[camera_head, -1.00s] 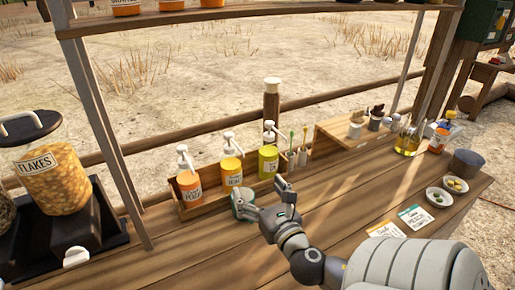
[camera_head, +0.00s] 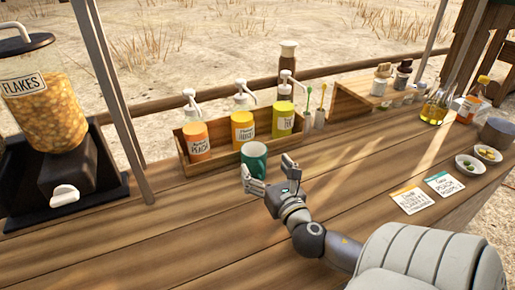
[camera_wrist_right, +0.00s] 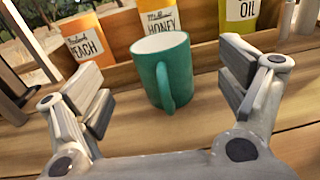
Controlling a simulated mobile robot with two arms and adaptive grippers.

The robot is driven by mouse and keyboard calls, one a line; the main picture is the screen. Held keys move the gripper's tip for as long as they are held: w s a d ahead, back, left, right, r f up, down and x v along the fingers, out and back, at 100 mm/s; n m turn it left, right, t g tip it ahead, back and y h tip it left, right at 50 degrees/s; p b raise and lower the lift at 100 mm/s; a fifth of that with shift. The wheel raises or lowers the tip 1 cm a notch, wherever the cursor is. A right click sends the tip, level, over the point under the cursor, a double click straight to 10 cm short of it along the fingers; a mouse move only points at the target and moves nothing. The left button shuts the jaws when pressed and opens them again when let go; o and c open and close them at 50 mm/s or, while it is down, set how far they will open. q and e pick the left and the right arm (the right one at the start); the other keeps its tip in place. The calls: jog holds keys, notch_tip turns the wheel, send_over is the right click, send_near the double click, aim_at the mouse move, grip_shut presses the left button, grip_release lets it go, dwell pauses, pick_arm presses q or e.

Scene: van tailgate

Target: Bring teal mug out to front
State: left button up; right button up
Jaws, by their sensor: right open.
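The teal mug (camera_head: 254,160) stands upright on the wooden counter (camera_head: 190,222), in front of the bottle rack. It has a white inside, and in the right wrist view the mug (camera_wrist_right: 170,78) shows its handle facing my gripper. My right gripper (camera_head: 270,178) is open just in front of the mug. In the right wrist view the open fingers (camera_wrist_right: 165,105) are spread to the left and right of the mug, with nothing between them gripped. My left gripper is not in view.
A wooden rack (camera_head: 214,167) with peach, honey and oil pump bottles stands close behind the mug. A flakes dispenser (camera_head: 48,120) stands at the left beside a post. Two cards (camera_head: 410,199) and small bowls (camera_head: 470,164) lie at the right. The front counter is clear.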

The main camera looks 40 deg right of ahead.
aim_at(250, 144)
jog(key=b+x, duration=0.1)
jog(key=x, duration=0.6)
jog(key=shift+w+d+f, duration=0.1)
jog(key=shift+w+d, duration=0.05)
jog(key=shift+w, duration=0.2)
jog(key=c, duration=1.2)
jog(key=shift+d+p+v, duration=0.2)
jog(key=shift+p+v, duration=0.25)
jog(key=shift+v, duration=3.8)
jog(key=shift+d+b+v, duration=0.15)
jog(key=shift+b+v, duration=0.15)
jog(key=shift+v, duration=1.8)
jog(key=shift+d+b+v, duration=0.15)
jog(key=shift+b+v, duration=0.1)
jog(key=shift+v, duration=1.85)
jog(key=shift+p+v, duration=0.5)
jog(key=shift+v, duration=1.55)
jog(key=o, duration=1.2)
jog(key=shift+d, duration=0.15)
